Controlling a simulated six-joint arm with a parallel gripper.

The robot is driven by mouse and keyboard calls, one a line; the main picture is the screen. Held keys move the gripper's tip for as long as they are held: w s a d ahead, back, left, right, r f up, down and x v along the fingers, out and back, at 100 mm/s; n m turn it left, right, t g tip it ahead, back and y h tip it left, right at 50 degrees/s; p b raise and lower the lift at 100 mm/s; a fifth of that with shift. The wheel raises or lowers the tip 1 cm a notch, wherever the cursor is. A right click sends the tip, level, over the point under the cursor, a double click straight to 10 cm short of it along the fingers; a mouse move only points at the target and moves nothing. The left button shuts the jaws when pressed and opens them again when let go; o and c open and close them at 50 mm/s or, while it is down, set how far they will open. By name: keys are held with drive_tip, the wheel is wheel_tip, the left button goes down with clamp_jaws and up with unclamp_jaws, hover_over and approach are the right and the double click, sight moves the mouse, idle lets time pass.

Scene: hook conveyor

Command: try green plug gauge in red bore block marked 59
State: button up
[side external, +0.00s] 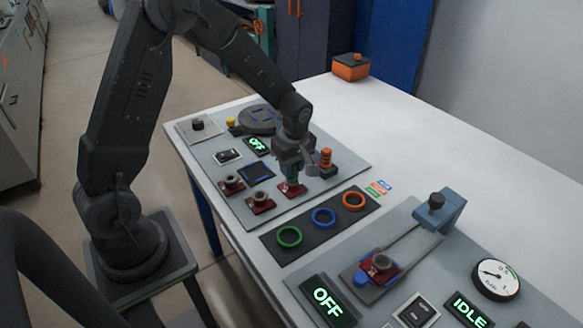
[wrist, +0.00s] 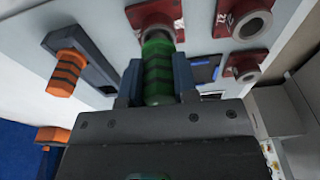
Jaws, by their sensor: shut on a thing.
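My gripper (side external: 291,166) is shut on the green plug gauge (wrist: 157,72), which has dark bands and stands upright below the jaws. The gauge's far end meets the bore of a red bore block (side external: 291,189), also at the top of the wrist view (wrist: 153,14). I cannot tell how deep the end sits in the bore. Two more red bore blocks, one (side external: 260,202) and another (side external: 231,184), sit to its left on the grey panel. A further red block (side external: 381,266) is in the sliding fixture. The number 59 is not readable on any block.
An orange plug gauge (side external: 326,158) stands in a dark holder close to the right of my gripper. Green (side external: 289,237), blue (side external: 323,217) and orange (side external: 353,200) rings lie on a black strip. A dial (side external: 496,280) is at the right. The white table (side external: 420,150) behind is mostly clear.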

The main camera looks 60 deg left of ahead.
drive_tip(key=shift+r, duration=2.55)
